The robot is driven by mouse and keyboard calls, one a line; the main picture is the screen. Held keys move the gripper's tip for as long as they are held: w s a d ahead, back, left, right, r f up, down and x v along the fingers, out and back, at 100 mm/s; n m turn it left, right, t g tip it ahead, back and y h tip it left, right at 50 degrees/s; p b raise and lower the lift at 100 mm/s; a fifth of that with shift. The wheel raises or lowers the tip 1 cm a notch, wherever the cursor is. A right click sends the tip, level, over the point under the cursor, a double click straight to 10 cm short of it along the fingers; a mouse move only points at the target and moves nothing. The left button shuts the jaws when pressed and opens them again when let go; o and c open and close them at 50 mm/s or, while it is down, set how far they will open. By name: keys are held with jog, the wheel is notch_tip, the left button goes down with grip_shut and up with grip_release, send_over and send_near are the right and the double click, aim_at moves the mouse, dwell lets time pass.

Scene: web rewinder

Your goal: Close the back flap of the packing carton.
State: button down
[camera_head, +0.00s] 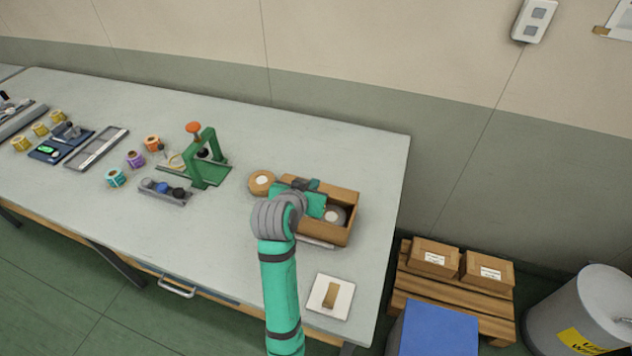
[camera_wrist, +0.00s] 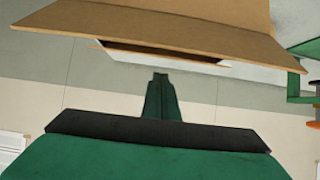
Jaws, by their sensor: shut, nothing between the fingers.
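The packing carton (camera_head: 345,233) is a brown open-topped box near the right end of the table. A grey roll with a white centre (camera_head: 336,215) shows inside it. My gripper (camera_head: 312,185) is over the carton's left and back part, and its body hides much of that side. In the wrist view my gripper (camera_wrist: 162,80) is shut and empty, its fingers pointing toward a wide brown cardboard panel (camera_wrist: 165,28). I cannot tell whether they touch it, or which flap the panel is. The back flap's angle is not clear.
A tan roll (camera_head: 262,182) lies left of the carton. A green stand with an orange knob (camera_head: 207,160) is farther left. A white plate with a tan block (camera_head: 330,297) lies in front. The wall is close behind the table, and a pallet with boxes (camera_head: 455,285) stands right.

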jog(key=shift+s+d+f, duration=0.1)
jog(key=shift+s+f, duration=0.05)
jog(key=shift+f, duration=0.4)
jog(key=shift+s+d+f, duration=0.1)
jog(key=shift+s+f, duration=0.05)
jog(key=shift+f, duration=0.35)
jog(key=v, duration=1.2)
jog(key=shift+s+a, duration=0.15)
jog(key=shift+s, duration=0.15)
dwell(0.5)
jog(key=shift+w+f, duration=0.1)
jog(key=shift+f, duration=0.05)
